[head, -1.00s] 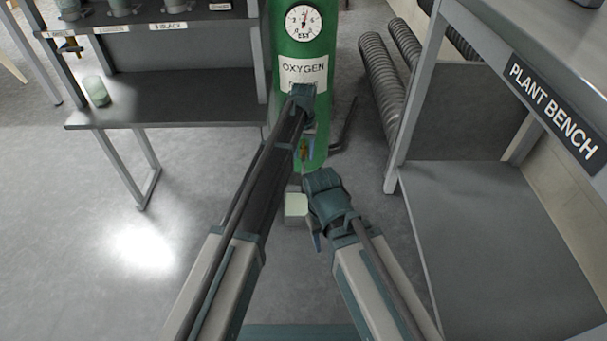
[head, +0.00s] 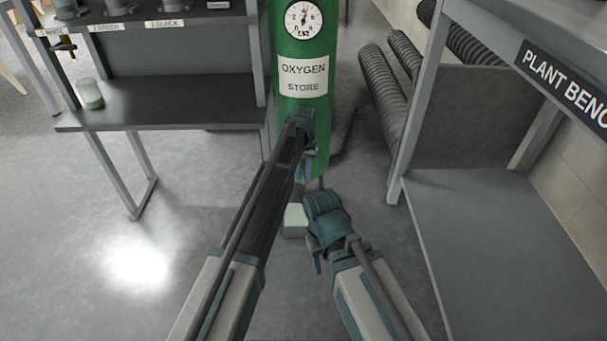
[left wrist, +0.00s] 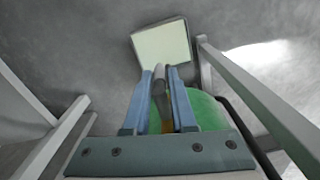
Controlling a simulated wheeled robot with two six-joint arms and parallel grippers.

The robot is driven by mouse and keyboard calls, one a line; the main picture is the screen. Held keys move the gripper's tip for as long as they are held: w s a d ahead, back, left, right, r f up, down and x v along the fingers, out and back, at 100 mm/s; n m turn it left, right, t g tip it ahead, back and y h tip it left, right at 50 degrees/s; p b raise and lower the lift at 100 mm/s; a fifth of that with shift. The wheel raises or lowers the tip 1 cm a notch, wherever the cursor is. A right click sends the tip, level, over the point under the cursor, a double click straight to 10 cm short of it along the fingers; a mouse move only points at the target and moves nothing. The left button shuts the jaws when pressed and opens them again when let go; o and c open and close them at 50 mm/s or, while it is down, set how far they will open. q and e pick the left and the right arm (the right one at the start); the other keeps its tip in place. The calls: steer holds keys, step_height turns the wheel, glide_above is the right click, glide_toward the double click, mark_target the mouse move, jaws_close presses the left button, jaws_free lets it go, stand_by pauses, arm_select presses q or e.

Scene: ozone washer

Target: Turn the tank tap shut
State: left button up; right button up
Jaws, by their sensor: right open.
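The green oxygen tank (head: 320,110) stands at the centre, with a white label and a dial. My left gripper (head: 304,168) points down in front of its lower part and hides the tap in the head view. In the left wrist view, a grey rod-like piece (left wrist: 160,86) with a little orange below it lies between the two blue fingers of my left gripper (left wrist: 160,72); it looks like part of the tap. The fingers are close beside it; I cannot tell whether they press on it. My right gripper (head: 314,262) is lower, open, apart from the tank.
A pale square block (head: 294,216) is on the floor below the tank; it also shows in the left wrist view (left wrist: 162,44). A grey shelf unit (head: 170,110) with a pale cup (head: 90,94) stands left, the plant bench (head: 470,225) right. Ribbed hoses (head: 385,90) lie behind.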

arm_select(q)
jaws_close()
stand_by(1.1)
